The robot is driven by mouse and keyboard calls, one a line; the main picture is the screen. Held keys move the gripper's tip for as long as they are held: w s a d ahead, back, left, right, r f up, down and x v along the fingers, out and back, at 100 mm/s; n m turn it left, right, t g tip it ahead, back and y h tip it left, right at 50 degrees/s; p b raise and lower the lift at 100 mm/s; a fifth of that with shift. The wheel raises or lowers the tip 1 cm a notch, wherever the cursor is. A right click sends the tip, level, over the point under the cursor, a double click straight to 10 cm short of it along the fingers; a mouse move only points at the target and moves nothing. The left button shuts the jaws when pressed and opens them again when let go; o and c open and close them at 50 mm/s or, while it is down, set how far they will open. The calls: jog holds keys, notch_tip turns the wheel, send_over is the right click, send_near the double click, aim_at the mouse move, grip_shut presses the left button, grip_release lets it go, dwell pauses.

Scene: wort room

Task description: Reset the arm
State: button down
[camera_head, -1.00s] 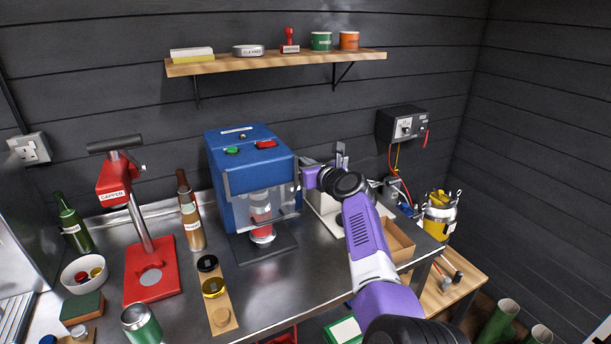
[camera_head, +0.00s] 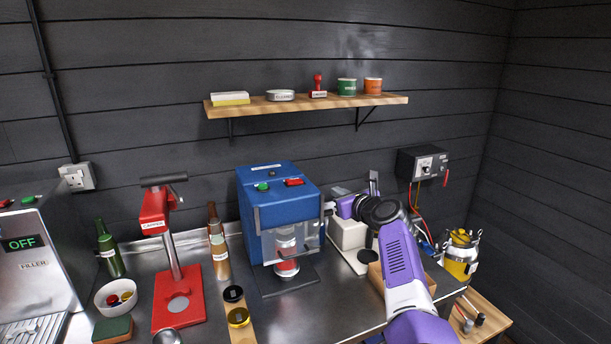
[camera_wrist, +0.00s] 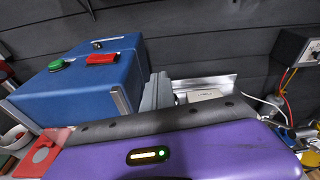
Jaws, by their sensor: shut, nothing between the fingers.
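My purple arm reaches up from the bottom right in the head view. My gripper (camera_head: 331,208) is at its far end, beside the right front edge of the blue machine (camera_head: 279,205). It is small there and partly hidden by the dark wrist joint, but looks shut and empty. I cannot tell whether it touches the machine. In the wrist view, my purple arm housing fills the bottom, and the blue machine (camera_wrist: 82,80) stands at left with its green and red buttons on top.
A red capper (camera_head: 178,300), bottles and a white bowl (camera_head: 115,296) stand left on the steel bench. A filler (camera_head: 38,262) reading OFF is at far left. A wall shelf (camera_head: 310,105) hangs above. A control box (camera_head: 423,163) with cables and a yellow canister (camera_head: 460,257) are at right.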

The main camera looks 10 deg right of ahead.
jog(key=s+d+r+n+t+h, duration=0.2)
jog(key=d+r+n+h, duration=0.3)
jog(key=d, duration=0.4)
jog(key=s+d+f+n+t+h+b, duration=0.1)
jog(key=s+d+f+n, duration=0.2)
jog(key=s+f+n, duration=0.4)
jog(key=s+d+f+n+t+h+b, duration=0.1)
jog(key=s+d+f+n, duration=0.1)
jog(key=s+f+n, duration=0.5)
jog(key=s+a+f+n+g+y+b, duration=0.1)
jog(key=s+a+f+n, duration=0.2)
jog(key=s, duration=1.6)
jog(key=s+a+f+n+g+y+b, duration=0.1)
jog(key=s+a+f+n, duration=0.3)
jog(key=s, duration=1.6)
jog(key=s+a+f+n+g+y+b, duration=0.1)
jog(key=s+a+f+n+g+b, duration=0.1)
jog(key=s, duration=1.7)
jog(key=a+f+n+b, duration=0.1)
jog(key=a+f+n, duration=0.1)
jog(key=a+n, duration=0.1)
jog(key=shift+s+n, duration=0.3)
jog(key=shift+s, duration=0.05)
